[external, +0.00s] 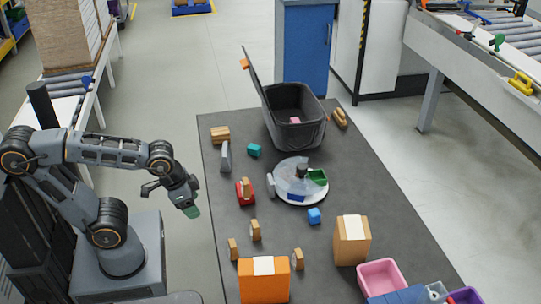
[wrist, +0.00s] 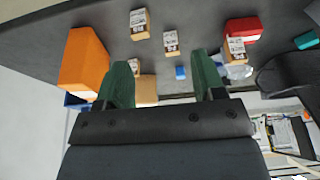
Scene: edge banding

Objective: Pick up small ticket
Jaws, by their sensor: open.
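I cannot tell for certain which thing is the small ticket. White printed labels show on small tan boxes in the wrist view, one at the top (wrist: 139,22) and one in the middle (wrist: 171,42). In the external view, small tan boxes stand on the table's near left part (external: 255,230), with larger white labels on the orange box (external: 264,265) and the brown box (external: 353,227). My gripper (external: 188,208) is left of the table edge, apart from everything. Its green fingers (wrist: 163,78) are spread and empty in the wrist view.
A conveyor stands at the right. Bare table lies between the small boxes.

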